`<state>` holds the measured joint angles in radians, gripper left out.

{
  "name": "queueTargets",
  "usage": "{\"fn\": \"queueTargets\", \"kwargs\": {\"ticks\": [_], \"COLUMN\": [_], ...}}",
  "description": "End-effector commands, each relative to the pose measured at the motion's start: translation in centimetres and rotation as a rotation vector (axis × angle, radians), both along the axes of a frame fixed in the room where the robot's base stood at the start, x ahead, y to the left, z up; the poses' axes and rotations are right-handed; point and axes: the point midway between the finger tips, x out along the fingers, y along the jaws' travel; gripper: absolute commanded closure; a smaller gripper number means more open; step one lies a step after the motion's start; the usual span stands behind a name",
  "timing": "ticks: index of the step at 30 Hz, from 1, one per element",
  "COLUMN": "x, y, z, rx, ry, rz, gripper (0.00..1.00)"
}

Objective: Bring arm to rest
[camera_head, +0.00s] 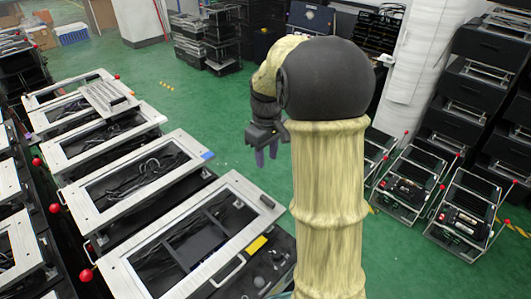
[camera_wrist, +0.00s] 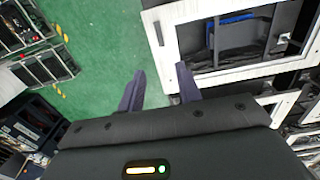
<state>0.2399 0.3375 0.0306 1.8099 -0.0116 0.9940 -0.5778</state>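My arm stands raised in the head view, its pale sleeved links and dark joint filling the right of centre. My gripper (camera_head: 264,155) hangs from the bent arm with its fingers pointing down, beside the framed fixtures. In the wrist view my gripper (camera_wrist: 160,80) shows two dark purple fingers spread apart. Nothing sits between them; green floor shows through the gap. Part of the fixtures behind my arm is hidden in the head view.
White-framed fixtures (camera_head: 220,235) with red ball-tipped levers (camera_head: 86,275) stand in rows at the left. More black fixtures (camera_head: 466,215) stand at the right. A white wrapped column (camera_head: 420,70) stands at the back. Green floor (camera_head: 240,100) is open between the rows.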

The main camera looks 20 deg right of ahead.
Motion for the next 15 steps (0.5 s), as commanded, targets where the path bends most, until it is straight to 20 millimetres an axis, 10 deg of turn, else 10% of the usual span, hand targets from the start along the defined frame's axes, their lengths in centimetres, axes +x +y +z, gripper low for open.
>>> {"fn": "queueTargets", "kwargs": {"ticks": [15], "x": [-3.4], "y": [3.4], "z": [-1.7], "rx": [-0.008], "ry": [-0.059], "rz": [-0.092], "gripper": [0.65]}}
